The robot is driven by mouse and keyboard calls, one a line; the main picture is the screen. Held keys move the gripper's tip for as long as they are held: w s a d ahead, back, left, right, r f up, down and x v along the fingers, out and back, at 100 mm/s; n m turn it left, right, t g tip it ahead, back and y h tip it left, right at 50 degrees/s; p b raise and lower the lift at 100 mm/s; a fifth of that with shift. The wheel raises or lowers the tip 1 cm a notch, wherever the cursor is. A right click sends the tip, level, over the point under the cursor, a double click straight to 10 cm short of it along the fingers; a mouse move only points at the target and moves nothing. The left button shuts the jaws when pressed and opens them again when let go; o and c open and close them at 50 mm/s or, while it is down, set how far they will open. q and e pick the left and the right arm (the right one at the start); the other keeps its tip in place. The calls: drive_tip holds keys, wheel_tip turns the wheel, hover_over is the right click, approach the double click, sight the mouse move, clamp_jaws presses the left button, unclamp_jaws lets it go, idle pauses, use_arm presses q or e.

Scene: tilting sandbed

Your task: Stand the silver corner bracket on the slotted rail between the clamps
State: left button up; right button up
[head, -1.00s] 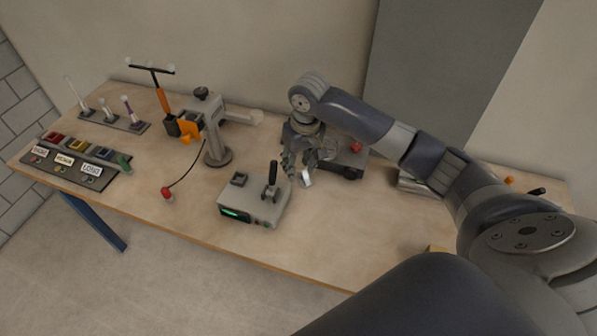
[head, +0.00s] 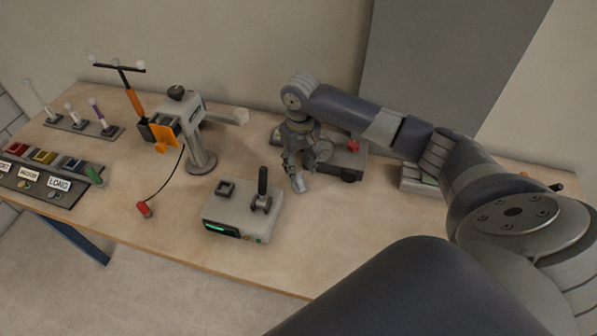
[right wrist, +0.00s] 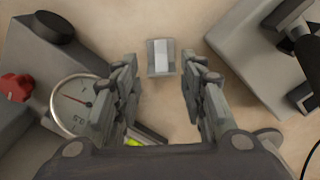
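The silver corner bracket (head: 298,184) shows as a small pale piece just below my right gripper in the head view. In the right wrist view the bracket (right wrist: 161,57) lies on the tabletop, just beyond the gap between the fingers, with a bright strip down its middle. My right gripper (right wrist: 161,88) is open and empty, its two fingers well apart. In the head view the right gripper (head: 305,162) hangs fingers-down near the bracket. My left gripper is not in view. I cannot make out the slotted rail or its clamps clearly.
A grey control box (head: 240,212) with a black lever stands left of the bracket. A dark unit with a red knob (head: 353,146) and a round gauge (right wrist: 82,103) stands close by. A grey post stand (head: 200,150) is further left. The front middle tabletop is clear.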

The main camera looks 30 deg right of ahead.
sight(300, 182)
drive_tip(key=shift+f, duration=0.65)
wheel_tip(300, 182, down, 4)
drive_tip(key=shift+s+a+r+p, duration=0.1)
drive_tip(key=shift+p, duration=0.5)
drive_tip(key=shift+f, duration=0.45)
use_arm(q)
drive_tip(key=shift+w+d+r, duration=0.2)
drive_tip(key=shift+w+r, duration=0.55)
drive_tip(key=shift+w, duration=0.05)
use_arm(e)
drive_tip(key=c, duration=0.7)
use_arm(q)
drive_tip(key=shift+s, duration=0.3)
use_arm(e)
drive_tip(key=shift+c, duration=0.6)
drive_tip(key=shift+r, duration=0.1)
